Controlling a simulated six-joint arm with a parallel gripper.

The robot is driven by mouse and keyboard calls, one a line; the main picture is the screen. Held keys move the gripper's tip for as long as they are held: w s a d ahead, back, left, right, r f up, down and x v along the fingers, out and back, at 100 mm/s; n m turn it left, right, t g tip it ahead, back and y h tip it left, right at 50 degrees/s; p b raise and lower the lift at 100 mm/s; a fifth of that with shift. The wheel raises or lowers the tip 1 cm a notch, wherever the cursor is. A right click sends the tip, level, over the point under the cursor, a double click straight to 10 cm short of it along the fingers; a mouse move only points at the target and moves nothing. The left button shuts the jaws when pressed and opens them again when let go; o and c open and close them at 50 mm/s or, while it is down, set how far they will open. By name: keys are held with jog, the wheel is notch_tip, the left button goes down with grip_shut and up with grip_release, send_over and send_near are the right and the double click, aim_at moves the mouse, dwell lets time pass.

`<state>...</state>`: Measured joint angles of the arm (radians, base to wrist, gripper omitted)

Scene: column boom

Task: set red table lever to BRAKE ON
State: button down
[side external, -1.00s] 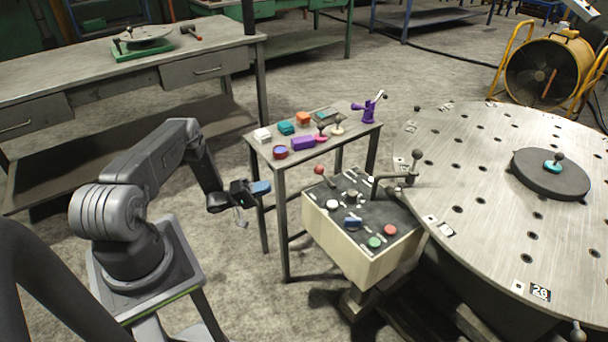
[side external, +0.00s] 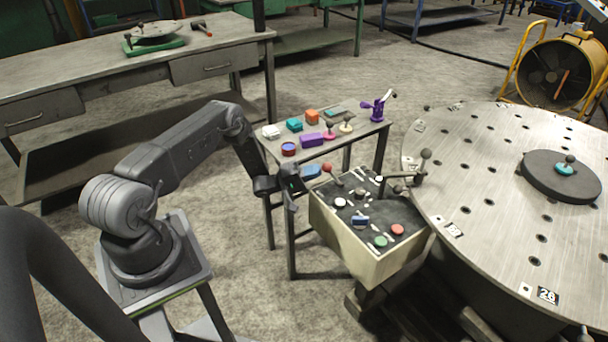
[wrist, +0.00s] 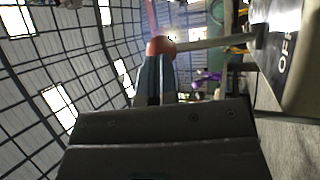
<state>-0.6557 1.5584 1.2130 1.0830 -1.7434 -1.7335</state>
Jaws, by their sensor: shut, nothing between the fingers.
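The red-knobbed lever (side external: 327,168) stands at the left rear of the control box (side external: 345,230), its rod slanting up and left from the dark panel. In the wrist view the red knob (wrist: 160,46) sits just beyond the fingertips, its rod running right to the box edge, where the letters "OF" show. My gripper (side external: 313,171) has blue fingertips and is shut with nothing in it, just left of the knob. The shut fingers (wrist: 154,78) overlap the knob's lower edge in the wrist view. I cannot tell whether they touch it.
The panel carries white, blue, green and red buttons (side external: 397,230) and another dark lever (side external: 424,160). A small table (side external: 270,152) with coloured parts stands behind. A round perforated metal table (side external: 480,190) is close on the right.

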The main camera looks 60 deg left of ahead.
jog(key=shift+w+r, duration=0.15)
dwell(0.3)
jog(key=w+r+n+g+y, duration=0.3)
jog(key=w+g, duration=0.1)
jog(key=w, duration=0.8)
jog(key=shift+w+r+g, duration=0.15)
jog(key=shift+r+g, duration=0.05)
jog(key=shift+g, duration=0.1)
jog(key=shift+w+d, duration=0.1)
dwell(0.4)
jog(key=s+a+r, duration=0.6)
jog(key=s+r, duration=0.1)
jog(key=s, duration=0.3)
jog(key=shift+a+r, duration=0.35)
jog(key=shift+a, duration=0.05)
